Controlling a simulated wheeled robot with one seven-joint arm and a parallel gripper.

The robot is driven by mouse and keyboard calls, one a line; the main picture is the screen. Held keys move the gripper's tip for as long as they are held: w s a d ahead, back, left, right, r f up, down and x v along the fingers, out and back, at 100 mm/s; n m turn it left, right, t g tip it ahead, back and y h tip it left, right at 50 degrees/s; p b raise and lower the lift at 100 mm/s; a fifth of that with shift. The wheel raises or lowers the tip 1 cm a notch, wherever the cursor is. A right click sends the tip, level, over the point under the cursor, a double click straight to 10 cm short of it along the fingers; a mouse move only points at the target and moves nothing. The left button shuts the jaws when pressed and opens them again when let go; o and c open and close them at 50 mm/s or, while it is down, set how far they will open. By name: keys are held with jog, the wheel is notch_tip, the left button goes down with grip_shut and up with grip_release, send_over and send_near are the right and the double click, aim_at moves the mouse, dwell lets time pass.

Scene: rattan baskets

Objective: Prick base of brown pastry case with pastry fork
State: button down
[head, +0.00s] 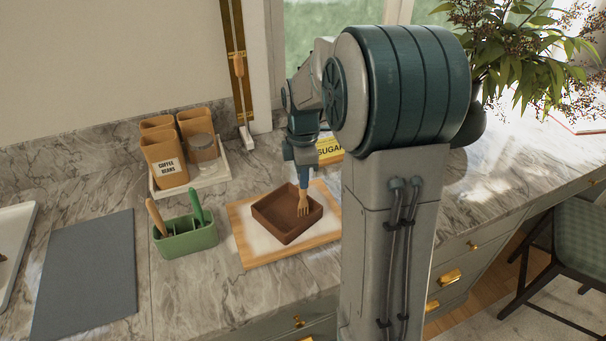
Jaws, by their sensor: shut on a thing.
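The brown pastry case (270,221) is an open, square, shallow shell on a floured wooden board (248,253). My gripper (305,178) points down over the right part of the case. It is shut on the pastry fork (303,203), which is light wood-coloured with tines pointing down. The tines show against the inside of the case near its right side. I cannot tell whether they touch the base. The fork's handle is mostly hidden by the gripper.
A green caddy (192,239) with utensils stands left of the board. Behind it, a white tray (221,179) holds canisters and a jar. A yellow sugar packet (330,150) is behind the board. A grey mat (87,270) lies at left. My arm hides the counter at right.

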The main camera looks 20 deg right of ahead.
jog(key=shift+r+p, duration=2.7)
jog(key=shift+r, duration=0.8)
jog(key=shift+f, duration=0.1)
